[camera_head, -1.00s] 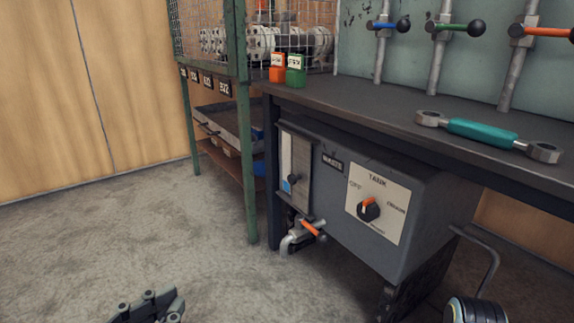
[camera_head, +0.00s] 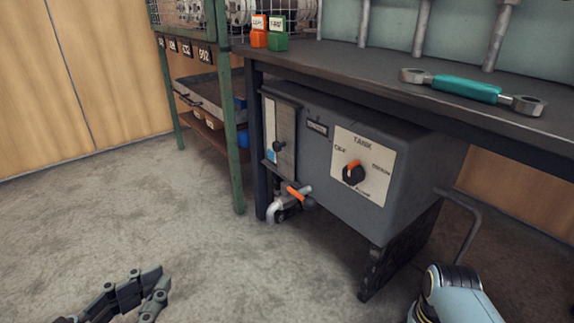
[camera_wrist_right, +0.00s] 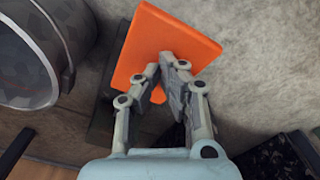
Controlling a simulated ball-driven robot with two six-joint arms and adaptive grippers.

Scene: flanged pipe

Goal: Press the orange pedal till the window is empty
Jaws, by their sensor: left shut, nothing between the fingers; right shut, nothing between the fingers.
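The orange pedal (camera_wrist_right: 175,42) is a flat plate in the right wrist view. My right gripper (camera_wrist_right: 167,68) is shut in front of its lower edge, and I cannot tell whether it touches the pedal. The pedal is not visible in the head view. The grey tank (camera_head: 400,205) under the bench has a narrow upright window (camera_head: 271,130) with blue at its bottom. My left gripper (camera_head: 150,288) is shut and empty over the floor at the lower left. My right arm shows at the lower right of the head view, its gripper out of frame.
The tank has a dial (camera_head: 354,173) and an orange-handled valve (camera_head: 297,197). A green-framed rack (camera_head: 229,135) stands left of the tank. A round grey container (camera_wrist_right: 35,55) is beside the pedal. The floor at left is clear.

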